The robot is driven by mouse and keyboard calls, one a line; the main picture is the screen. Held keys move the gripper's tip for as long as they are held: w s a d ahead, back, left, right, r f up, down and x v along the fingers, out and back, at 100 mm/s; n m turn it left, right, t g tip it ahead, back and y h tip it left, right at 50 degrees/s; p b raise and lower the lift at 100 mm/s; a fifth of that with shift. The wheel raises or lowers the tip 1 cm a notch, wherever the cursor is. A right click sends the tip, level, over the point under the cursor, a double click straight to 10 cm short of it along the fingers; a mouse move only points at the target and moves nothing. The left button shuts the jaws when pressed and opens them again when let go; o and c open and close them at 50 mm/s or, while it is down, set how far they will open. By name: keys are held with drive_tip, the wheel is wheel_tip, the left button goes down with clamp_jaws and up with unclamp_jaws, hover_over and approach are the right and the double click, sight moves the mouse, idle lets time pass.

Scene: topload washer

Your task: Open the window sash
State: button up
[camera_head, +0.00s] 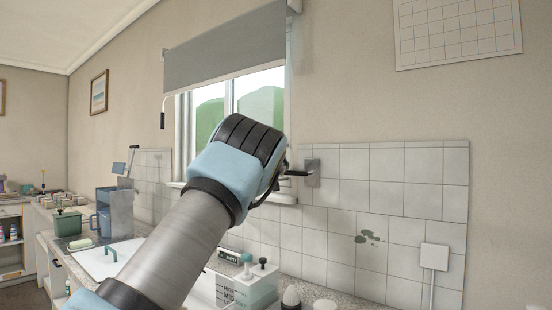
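The window (184,125) is on the back wall, with white frame parts and green hills showing through the glass. A white upright bar (229,98) stands between two panes. My arm covers the lower right part of the window, so any sash handle there is hidden. I cannot tell whether the sash is shut or ajar. My gripper end (270,182) is in front of the window's lower right corner, turned away from the camera. Its fingers are mostly hidden behind the wrist, and I cannot tell whether it touches anything.
A grey blind (225,50) covers the window's upper part. A grey plate (313,173) with a dark bar beside it is on the tiled wall right of my gripper.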

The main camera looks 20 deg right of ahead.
drive_tip(key=shift+w, duration=0.2)
clamp_jaws()
idle(0.3)
idle(1.1)
